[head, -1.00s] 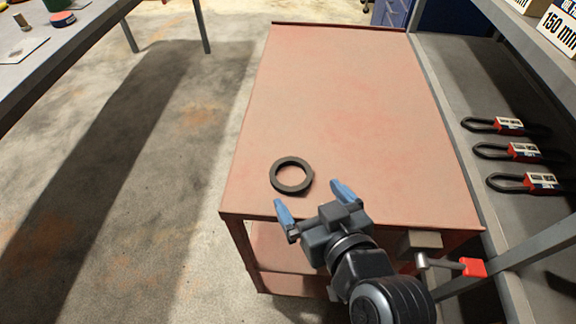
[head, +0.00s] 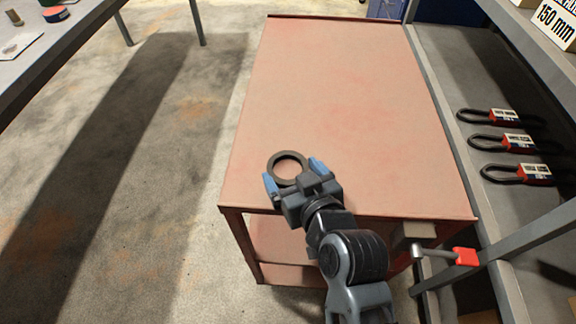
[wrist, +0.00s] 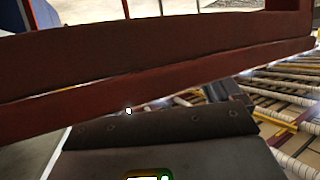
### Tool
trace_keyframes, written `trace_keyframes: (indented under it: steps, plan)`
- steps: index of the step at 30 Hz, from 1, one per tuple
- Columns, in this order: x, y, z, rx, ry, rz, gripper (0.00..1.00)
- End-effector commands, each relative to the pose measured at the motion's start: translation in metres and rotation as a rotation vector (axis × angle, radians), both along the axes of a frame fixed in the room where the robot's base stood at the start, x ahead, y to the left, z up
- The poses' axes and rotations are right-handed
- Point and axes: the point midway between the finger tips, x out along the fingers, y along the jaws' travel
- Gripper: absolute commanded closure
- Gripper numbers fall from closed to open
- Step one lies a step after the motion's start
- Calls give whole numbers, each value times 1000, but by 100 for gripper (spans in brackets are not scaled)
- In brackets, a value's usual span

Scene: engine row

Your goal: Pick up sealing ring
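The sealing ring (head: 287,153) is a dark round ring lying on the red-topped table (head: 340,90), near its front left part. My gripper (head: 291,169) reaches over the table's front edge to the ring. Its two blue fingers are spread, one on each side of the ring's near part. The near rim is partly hidden by the gripper. I cannot tell whether the fingers touch the ring. In the wrist view, the dark gripper body (wrist: 165,135) shows, but the fingertips and the ring do not.
A vise-like part with a red handle (head: 465,256) sits at the table's front right. Several black looped items with red-white labels, one of them here (head: 520,174), lie on the right shelf. A grey bench (head: 60,45) stands at left. The table's middle and back are clear.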

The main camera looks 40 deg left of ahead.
Motion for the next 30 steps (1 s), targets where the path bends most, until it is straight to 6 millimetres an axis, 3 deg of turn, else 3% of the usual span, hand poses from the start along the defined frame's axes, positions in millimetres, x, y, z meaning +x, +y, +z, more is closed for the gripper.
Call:
trace_keyframes:
  steps: [6, 17, 25, 30]
  plan:
    - [0, -2, -5, -9, 5, -1, 39]
    - [0, -3, -1, -8, 5, -2, 39]
    - [1, -2, 39, -2, -2, -2, 39]
    - [-17, -37, 60, -4, 1, -5, 39]
